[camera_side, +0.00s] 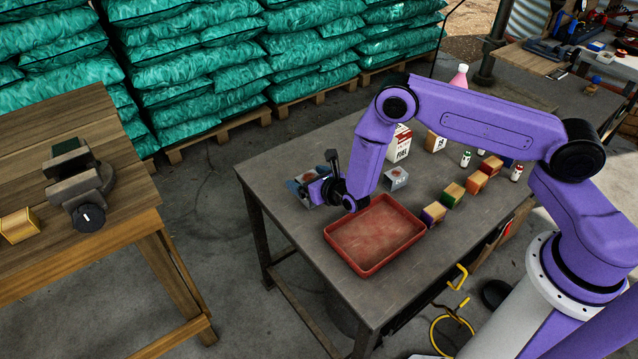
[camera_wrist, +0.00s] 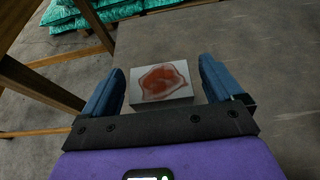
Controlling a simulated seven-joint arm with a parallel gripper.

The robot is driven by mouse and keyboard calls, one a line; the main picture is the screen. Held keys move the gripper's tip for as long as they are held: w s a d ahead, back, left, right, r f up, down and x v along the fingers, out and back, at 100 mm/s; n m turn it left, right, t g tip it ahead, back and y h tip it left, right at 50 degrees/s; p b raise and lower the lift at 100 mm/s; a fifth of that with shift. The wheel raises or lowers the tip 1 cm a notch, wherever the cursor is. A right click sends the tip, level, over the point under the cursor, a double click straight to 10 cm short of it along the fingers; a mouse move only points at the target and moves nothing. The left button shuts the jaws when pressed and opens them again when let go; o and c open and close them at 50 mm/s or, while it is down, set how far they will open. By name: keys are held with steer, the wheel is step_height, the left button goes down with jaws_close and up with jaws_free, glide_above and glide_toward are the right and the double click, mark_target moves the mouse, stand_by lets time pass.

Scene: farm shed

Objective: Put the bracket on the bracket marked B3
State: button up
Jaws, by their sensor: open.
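A pale grey block with a reddish-brown patch on top (camera_wrist: 163,82) lies on the table between my gripper's fingers. It also shows in the side view (camera_side: 309,177), partly covered by my gripper. My gripper (camera_wrist: 161,72) is open, with one blue finger on each side of this block and gaps visible at both sides. In the side view my gripper (camera_side: 306,187) is low at the table's far left corner. A second grey block (camera_side: 396,179) stands behind the red tray with a dark mark on it. I cannot read B3 on either block, nor tell for certain which are brackets.
A shallow, empty red tray (camera_side: 348,262) lies at the front. Several colour-sided wooden blocks (camera_side: 453,195) run along the table's right side. A white and red carton (camera_side: 398,148), a small box (camera_side: 436,141) and small bottles (camera_side: 466,157) stand behind. Bare table (camera_side: 272,160) lies left.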

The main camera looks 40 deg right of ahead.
steer(key=v, duration=1.2)
steer(key=s+d+r+m+g+h, duration=0.2)
steer(key=s+d+r+m+h, duration=0.25)
steer(key=r+m, duration=0.35)
steer(key=s+d+r+m+g+h, duration=0.35)
steer(key=d+r+m, duration=0.2)
steer(key=r, duration=0.35)
steer(key=s+a+r+m+g+y, duration=0.1)
steer(key=s+m+g+y, duration=0.3)
steer(key=s, duration=0.7)
steer(key=s+a+r+m+g+y, duration=0.2)
steer(key=s+r+m+g+y, duration=0.2)
steer(key=s, duration=0.8)
steer(key=shift+a+m, duration=0.15)
steer(key=shift+m, duration=0.8)
steer(key=shift+r, duration=0.1)
